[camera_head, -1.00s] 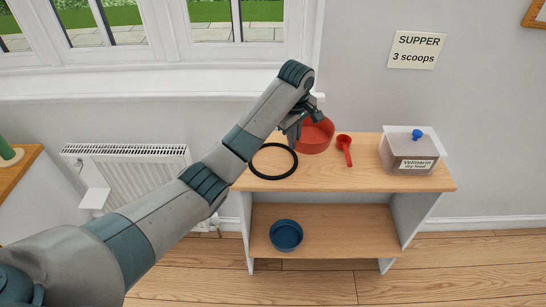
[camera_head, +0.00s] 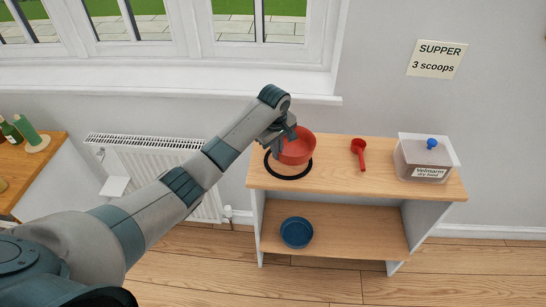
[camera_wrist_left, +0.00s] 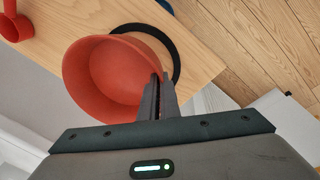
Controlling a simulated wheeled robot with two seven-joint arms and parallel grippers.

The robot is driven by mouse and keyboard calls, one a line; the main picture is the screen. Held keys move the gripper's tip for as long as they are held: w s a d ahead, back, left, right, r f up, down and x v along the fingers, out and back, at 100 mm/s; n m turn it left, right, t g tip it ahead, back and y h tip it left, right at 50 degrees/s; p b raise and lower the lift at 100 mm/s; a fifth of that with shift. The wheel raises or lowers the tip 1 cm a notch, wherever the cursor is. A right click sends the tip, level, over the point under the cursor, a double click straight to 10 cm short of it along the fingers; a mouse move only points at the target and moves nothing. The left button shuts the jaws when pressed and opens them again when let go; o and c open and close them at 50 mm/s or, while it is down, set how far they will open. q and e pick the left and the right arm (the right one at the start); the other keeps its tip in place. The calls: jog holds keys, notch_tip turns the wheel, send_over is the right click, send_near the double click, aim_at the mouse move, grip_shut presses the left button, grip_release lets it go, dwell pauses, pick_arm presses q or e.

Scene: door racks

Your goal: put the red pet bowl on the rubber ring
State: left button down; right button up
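The red pet bowl (camera_head: 298,149) is over the black rubber ring (camera_head: 290,174) on the shelf unit's top, towards the ring's back right side. I cannot tell whether it touches the ring or hangs just above it. My left gripper (camera_head: 288,136) is at the bowl's left rim. In the left wrist view, the fingers (camera_wrist_left: 159,92) are closed on the rim of the bowl (camera_wrist_left: 108,78), and part of the ring (camera_wrist_left: 160,39) shows beyond it. My right gripper is not in view.
A red scoop (camera_head: 359,153) and a clear dry food container (camera_head: 426,158) stand to the right on the wooden top (camera_head: 330,182). A blue bowl (camera_head: 296,232) sits on the lower shelf. A radiator (camera_head: 160,170) and window are behind on the left.

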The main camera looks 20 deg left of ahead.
pick_arm(q)
jog(key=shift+s+a+f, duration=0.1)
jog(key=shift+a+f, duration=0.35)
jog(key=shift+a, duration=0.3)
jog(key=shift+f, duration=0.1)
notch_tip(320, 180, down, 3)
jog(key=shift+r+p, duration=0.15)
jog(key=shift+p, duration=0.7)
jog(key=shift+f, duration=0.55)
jog(key=shift+f, duration=0.1)
jog(key=c, duration=2.3)
grip_release()
jog(key=shift+f, duration=0.15)
